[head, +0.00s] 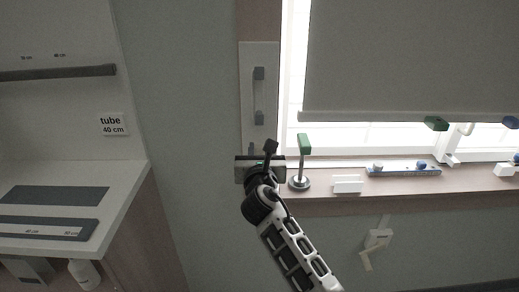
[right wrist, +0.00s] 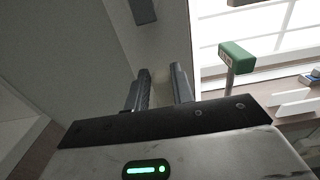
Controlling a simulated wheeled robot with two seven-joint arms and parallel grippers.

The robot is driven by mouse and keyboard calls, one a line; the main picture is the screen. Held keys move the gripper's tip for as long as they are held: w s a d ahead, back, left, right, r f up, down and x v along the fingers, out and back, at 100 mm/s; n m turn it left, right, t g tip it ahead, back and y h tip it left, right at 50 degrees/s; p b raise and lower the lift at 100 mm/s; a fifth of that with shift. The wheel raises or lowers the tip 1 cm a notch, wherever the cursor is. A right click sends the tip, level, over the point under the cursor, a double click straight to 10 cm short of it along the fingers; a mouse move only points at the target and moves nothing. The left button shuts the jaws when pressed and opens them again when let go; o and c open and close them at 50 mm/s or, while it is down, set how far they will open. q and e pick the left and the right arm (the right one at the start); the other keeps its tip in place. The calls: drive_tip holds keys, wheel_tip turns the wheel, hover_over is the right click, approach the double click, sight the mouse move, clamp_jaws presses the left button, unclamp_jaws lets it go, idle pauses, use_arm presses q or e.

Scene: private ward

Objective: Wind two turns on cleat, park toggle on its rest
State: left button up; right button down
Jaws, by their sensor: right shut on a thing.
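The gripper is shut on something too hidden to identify. I cannot make out the toggle or a cord. The green-topped post (head: 304,145), possibly the rest, stands on the sill; it also shows in the right wrist view (right wrist: 236,57). My left gripper is not in view.
The window sill (head: 415,184) holds a small white holder (head: 346,184) and a blue tray (head: 405,171). A grey blind (head: 410,60) hangs above, with a green block (head: 435,123) near its lower edge. A white counter (head: 125,180) stands at the left.

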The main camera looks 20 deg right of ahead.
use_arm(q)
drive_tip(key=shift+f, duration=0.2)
use_arm(e)
drive_tip(key=shift+f, duration=0.5)
idle(0.3)
drive_tip(key=c, duration=1.1)
unclamp_jaws()
